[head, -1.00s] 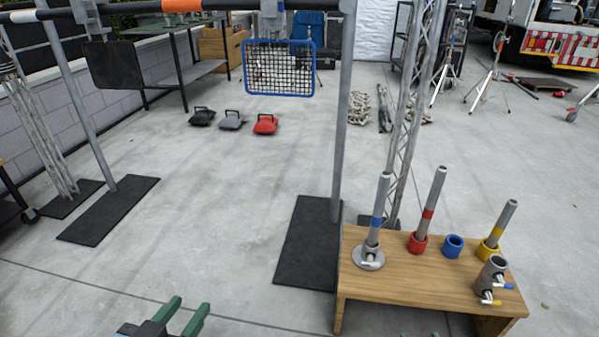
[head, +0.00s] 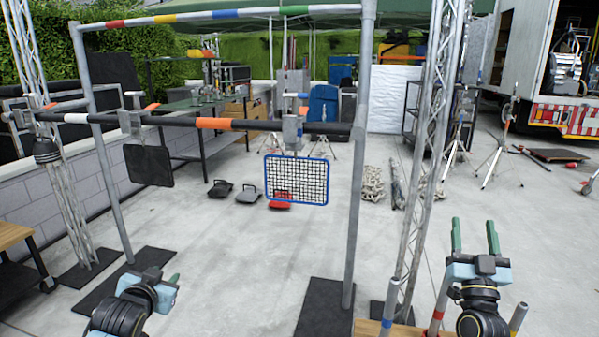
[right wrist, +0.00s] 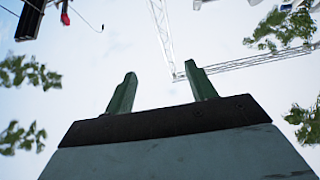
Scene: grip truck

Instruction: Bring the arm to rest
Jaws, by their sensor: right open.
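My right gripper (head: 475,237) is at the lower right of the head view, its two green fingers pointing up, apart and empty. In the right wrist view the fingers (right wrist: 160,92) are spread against pale sky with nothing between them. My left gripper (head: 172,281) is at the lower left of the head view. Only a bit of one green finger shows past its pale blue body, so its opening is hidden. Both grippers are in front of the metal frame and touch nothing that I can see.
A metal frame with a striped top bar (head: 230,14) stands ahead, carrying a blue-rimmed mesh panel (head: 297,180) and a black panel (head: 149,165). A truss tower (head: 425,150) rises left of my right gripper. The wooden bench (head: 367,328) is mostly out of view below.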

